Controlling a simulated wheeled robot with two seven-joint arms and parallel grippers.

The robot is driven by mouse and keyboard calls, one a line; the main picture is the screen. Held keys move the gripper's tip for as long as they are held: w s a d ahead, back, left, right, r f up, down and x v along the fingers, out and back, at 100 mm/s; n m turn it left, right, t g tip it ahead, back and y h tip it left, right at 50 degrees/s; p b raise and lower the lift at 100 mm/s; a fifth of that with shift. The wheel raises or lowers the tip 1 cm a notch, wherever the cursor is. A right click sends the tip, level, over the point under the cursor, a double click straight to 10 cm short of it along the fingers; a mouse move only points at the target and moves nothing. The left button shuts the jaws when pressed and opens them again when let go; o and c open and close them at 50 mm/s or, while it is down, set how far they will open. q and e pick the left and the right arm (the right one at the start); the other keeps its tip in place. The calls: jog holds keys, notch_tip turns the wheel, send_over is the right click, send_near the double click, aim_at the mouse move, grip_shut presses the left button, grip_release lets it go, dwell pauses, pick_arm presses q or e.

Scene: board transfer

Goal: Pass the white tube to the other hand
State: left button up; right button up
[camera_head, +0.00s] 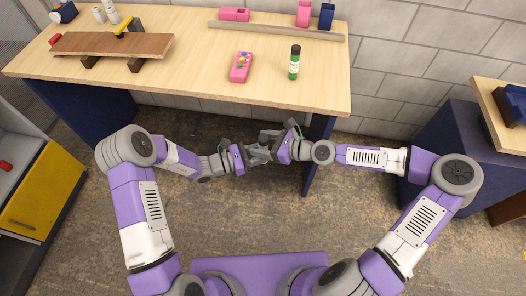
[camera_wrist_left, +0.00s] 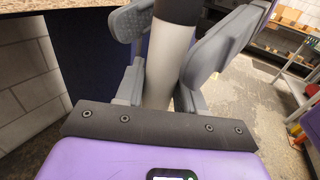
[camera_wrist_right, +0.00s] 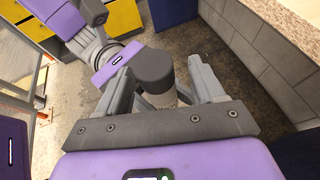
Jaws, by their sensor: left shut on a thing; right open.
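The white tube (camera_wrist_left: 168,62) with a dark cap (camera_wrist_left: 178,10) stands between the fingers of my left gripper (camera_wrist_left: 178,42), which is shut on it. The right gripper is open around or close to that end; contact cannot be told. In the head view my left gripper (camera_head: 254,153) and right gripper (camera_head: 276,140) meet in front of the table, and the tube is mostly hidden by them.
The wooden table (camera_head: 190,60) lies beyond both grippers. On it are a green bottle (camera_head: 294,65), a pink box with coloured dots (camera_head: 241,68) and a raised brown board (camera_head: 110,44). A yellow cabinet (camera_head: 42,205) stands left, a dark side table (camera_head: 470,140) right.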

jog(key=v, duration=1)
jog(key=s+a+f+n+g+h, duration=0.1)
jog(key=s+a+f+n+g, duration=0.1)
jog(key=s+a+f+n, duration=0.35)
jog(key=s+a+f+n+g+h, duration=0.1)
jog(key=s+a+f+n+g, duration=0.25)
jog(key=f+n, duration=0.45)
jog(key=s+d+f+n+h, duration=0.3)
jog(key=d+f+n, duration=0.1)
jog(key=f, duration=0.2)
jog(key=s+d+f+n+h, duration=0.2)
jog(key=s+d+f+n, duration=0.1)
jog(key=f, duration=0.4)
jog(key=shift+s+d+n+h, duration=0.35)
jog(key=shift+s+h, duration=0.05)
jog(key=shift+s, duration=0.2)
jog(key=shift+f, duration=0.15)
